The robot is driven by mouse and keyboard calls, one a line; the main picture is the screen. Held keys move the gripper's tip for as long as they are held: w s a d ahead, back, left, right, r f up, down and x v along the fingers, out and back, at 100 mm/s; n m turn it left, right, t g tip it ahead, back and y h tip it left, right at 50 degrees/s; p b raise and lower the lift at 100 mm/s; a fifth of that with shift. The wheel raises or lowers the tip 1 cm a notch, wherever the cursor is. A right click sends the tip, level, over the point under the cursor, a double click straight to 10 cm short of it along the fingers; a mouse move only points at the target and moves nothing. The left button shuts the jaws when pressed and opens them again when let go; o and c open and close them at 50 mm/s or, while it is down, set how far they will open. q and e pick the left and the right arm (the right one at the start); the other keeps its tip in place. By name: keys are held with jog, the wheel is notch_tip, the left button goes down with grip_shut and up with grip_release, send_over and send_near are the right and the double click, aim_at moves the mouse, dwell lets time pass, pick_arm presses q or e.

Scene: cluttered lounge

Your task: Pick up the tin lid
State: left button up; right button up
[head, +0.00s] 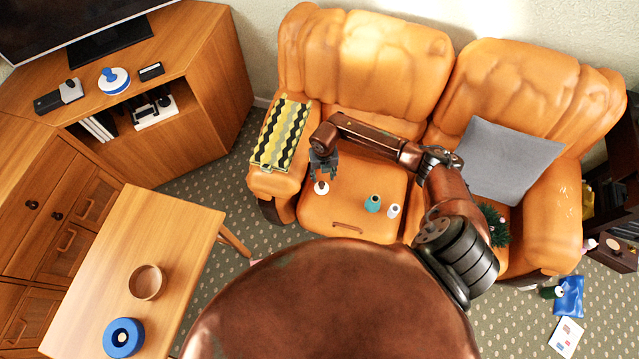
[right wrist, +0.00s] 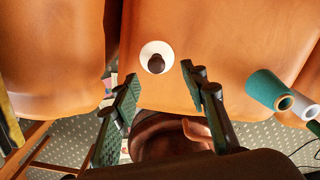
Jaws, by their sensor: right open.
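The tin lid (head: 321,188) is a small white disc with a dark brown knob, lying on the seat of the orange sofa (head: 350,218). It also shows in the right wrist view (right wrist: 147,50), knob towards the camera, just beyond the fingertips. My right gripper (head: 323,174) is above the lid, pointing down at it. In the right wrist view its two fingers (right wrist: 160,78) are apart, with nothing between them. The lid appears apart from the fingers. My left gripper is not in view.
A teal spool (head: 373,203) and a white spool (head: 393,211) stand on the seat to the right of the lid. A patterned cloth (head: 282,134) covers the left armrest. A grey cushion (head: 508,160) leans at the right. A wooden table (head: 178,237) holds a bowl and a blue ring-shaped thing.

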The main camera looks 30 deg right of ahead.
aim_at(322, 184)
jog(key=f+b, duration=0.1)
jog(key=f, duration=0.2)
jog(key=shift+a+f, duration=0.2)
notch_tip(322, 184, down, 4)
jog(key=shift+a+f+b, duration=0.1)
jog(key=shift+a+b, duration=0.05)
jog(key=shift+b, duration=0.45)
jog(key=shift+c, duration=0.4)
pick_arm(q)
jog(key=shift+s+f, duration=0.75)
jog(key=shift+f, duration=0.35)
pick_arm(e)
grip_shut()
